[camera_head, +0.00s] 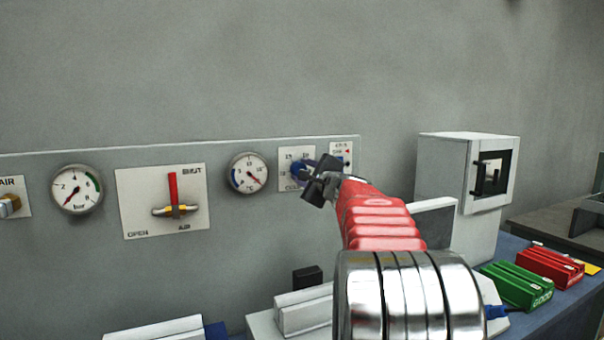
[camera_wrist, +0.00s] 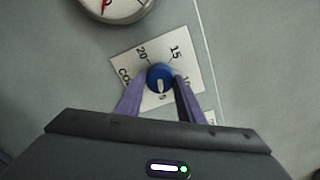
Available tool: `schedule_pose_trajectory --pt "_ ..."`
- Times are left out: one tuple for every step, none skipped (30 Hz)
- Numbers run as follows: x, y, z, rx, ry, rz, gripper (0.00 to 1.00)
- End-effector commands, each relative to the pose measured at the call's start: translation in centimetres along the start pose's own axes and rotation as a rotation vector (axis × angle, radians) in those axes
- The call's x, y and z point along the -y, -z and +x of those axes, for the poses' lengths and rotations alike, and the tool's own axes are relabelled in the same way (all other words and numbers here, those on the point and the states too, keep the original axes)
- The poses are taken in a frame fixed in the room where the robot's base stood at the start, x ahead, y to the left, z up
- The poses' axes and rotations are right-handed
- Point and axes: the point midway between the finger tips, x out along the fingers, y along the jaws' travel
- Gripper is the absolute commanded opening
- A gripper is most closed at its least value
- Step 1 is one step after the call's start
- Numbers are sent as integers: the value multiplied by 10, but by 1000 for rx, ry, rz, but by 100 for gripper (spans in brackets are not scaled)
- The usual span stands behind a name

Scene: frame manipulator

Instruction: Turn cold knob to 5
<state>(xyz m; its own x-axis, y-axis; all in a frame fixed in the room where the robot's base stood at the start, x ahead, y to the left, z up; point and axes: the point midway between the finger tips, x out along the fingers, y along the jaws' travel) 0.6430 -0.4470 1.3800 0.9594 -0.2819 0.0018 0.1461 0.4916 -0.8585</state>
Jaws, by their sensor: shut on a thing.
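The cold knob (camera_wrist: 158,73) is a round blue knob on a white plate (camera_wrist: 126,57) with a scale showing 20, 15, 10 and 5. Its white mark points down in the wrist view, toward the 5. My gripper (camera_wrist: 160,82) is shut on the knob, with one purple finger on each side of it. In the head view, the knob (camera_head: 298,169) shows at the end of my gripper (camera_head: 307,169), which partly covers the plate.
A °C gauge (camera_head: 249,173) sits just left of the knob plate. Further left are a red-handled air valve (camera_head: 173,190) and a bar gauge (camera_head: 76,190). A small plate (camera_head: 341,151) is to the right, and a white cabinet (camera_head: 448,170) stands beyond it.

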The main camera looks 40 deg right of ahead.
Motion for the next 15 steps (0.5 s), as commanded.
schedule_pose_trajectory --pt "-4 3 1 -5 -6 3 12" --pt "-4 3 1 -5 -6 3 36" --pt "-4 3 1 -5 -6 3 39" --pt "-4 3 1 -4 -6 3 41" --pt "-4 3 1 -4 -5 2 43" --pt "-3 3 1 -4 -5 2 46" --pt "-3 2 1 -3 -5 2 48" --pt "-3 2 1 -3 -4 2 50" --pt "-3 2 1 -3 -4 1 53" --pt "-2 2 1 -3 -4 1 53" --pt "-2 2 1 -2 -3 1 53" --pt "-2 2 0 -2 -3 1 53" --pt "-2 1 0 -2 -3 1 53" --pt "-2 1 0 -2 -3 1 53" --pt "-2 1 0 -2 -3 1 53"
